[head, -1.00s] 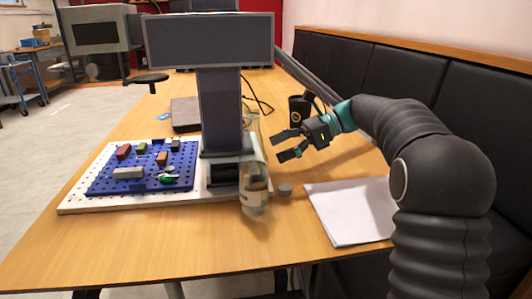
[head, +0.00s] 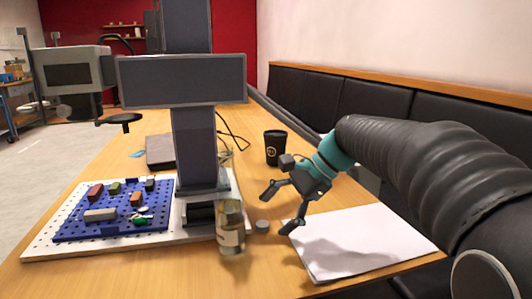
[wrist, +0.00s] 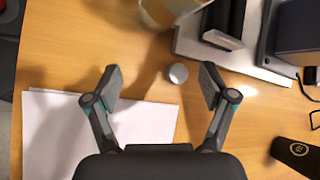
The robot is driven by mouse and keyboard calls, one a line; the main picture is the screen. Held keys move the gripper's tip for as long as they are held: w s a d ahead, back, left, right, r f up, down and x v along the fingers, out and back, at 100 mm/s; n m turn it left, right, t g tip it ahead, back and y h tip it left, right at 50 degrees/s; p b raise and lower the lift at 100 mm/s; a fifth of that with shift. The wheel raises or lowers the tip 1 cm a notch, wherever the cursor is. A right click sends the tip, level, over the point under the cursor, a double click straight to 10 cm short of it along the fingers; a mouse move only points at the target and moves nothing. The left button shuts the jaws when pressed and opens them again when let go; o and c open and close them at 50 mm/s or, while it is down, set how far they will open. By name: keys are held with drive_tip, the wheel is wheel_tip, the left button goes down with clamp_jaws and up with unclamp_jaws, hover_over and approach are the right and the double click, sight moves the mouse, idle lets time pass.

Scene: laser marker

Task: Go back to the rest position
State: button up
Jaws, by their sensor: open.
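My gripper (head: 281,209) is open and empty in the head view, above the table beside the paper. Its fingers also show spread apart in the wrist view (wrist: 160,88). A small grey round piece (head: 262,226) lies on the table near the fingertips; in the wrist view the piece (wrist: 178,73) appears between the fingers and beyond them. A glass jar with a label (head: 230,230) stands left of it. The laser marker (head: 195,130) stands behind the jar on a white perforated board (head: 60,245).
A blue pegboard (head: 75,232) with several small blocks lies at left. White paper (head: 350,245) lies at right, under and beside my gripper. A black cup (head: 275,148) stands behind my gripper. A dark laptop-like slab (head: 160,152) lies farther back. Black bench backs (head: 350,105) line the right side.

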drive_tip(key=s+d+f+n+t+h, duration=0.1)
drive_tip(key=s+d+n, duration=0.1)
drive_tip(key=s, duration=0.1)
drive_tip(key=s+d+f+n+t+h, duration=0.1)
drive_tip(key=s+d+n+h, duration=0.1)
drive_tip(key=s+d, duration=0.1)
drive_tip(key=s+d+f+n+t+h, duration=0.1)
drive_tip(key=s+d+h, duration=0.1)
drive_tip(key=s, duration=0.3)
drive_tip(key=shift+s+d+f+n+t, duration=0.3)
drive_tip(key=shift+d+f+n, duration=0.1)
drive_tip(key=shift+d, duration=0.2)
drive_tip(key=s+d+f+n+t+h, duration=0.2)
drive_tip(key=s+d+f+n, duration=0.3)
drive_tip(key=s, duration=0.3)
drive_tip(key=shift+s+d+f+h, duration=0.15)
drive_tip(key=shift+f+h, duration=0.2)
drive_tip(key=shift+h, duration=0.25)
